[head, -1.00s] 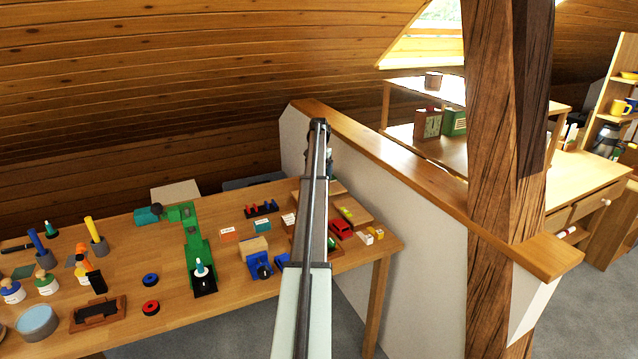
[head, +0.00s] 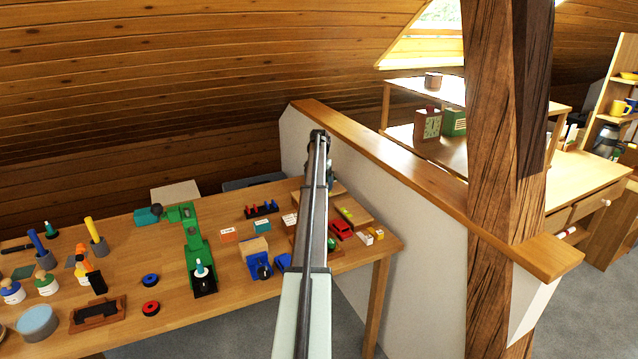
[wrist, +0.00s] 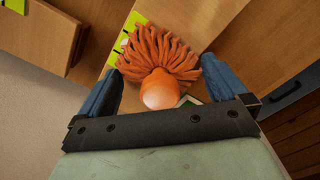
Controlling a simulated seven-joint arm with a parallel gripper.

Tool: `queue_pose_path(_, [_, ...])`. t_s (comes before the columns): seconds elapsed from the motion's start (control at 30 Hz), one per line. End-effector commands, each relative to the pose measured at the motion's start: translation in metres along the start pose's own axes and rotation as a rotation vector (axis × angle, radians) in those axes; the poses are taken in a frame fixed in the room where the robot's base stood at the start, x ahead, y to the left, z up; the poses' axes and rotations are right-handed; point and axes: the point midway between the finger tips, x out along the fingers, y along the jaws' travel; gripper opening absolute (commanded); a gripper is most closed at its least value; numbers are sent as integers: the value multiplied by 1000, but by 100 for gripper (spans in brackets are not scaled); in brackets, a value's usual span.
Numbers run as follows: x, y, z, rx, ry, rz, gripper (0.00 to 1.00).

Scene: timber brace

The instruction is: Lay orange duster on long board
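The orange duster (wrist: 168,50) is in the middle of the wrist view. Its rounded handle end (wrist: 160,90) points toward the camera and its fringe spreads beyond it. My gripper (wrist: 162,74) has its blue fingers wide apart on either side of the duster. Gaps show between the handle end and both fingers; the fringe reaches close to the fingertips. Behind the fringe lies a light wooden strip (wrist: 205,15), which looks like the long board; whether the duster touches it is unclear. In the head view my arm hides the duster and most of the gripper.
A yellow-green item (wrist: 114,56) lies beside the fringe, partly covered. A red toy car (head: 341,229) and small blocks stand on the table's right end. A low partition (head: 400,200) and a timber post (head: 492,150) stand to the right.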

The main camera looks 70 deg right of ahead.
Motion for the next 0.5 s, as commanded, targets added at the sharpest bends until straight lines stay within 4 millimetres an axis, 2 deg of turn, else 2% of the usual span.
queue_pose_path(0.27, [-2, 0, 0, 0, 0, 0, 100])
queue_pose_path(0.37, [-10, 0, 0, 0, 1, 0, 100])
queue_pose_path(0.5, [-30, 0, 0, 0, 1, 0, 100])
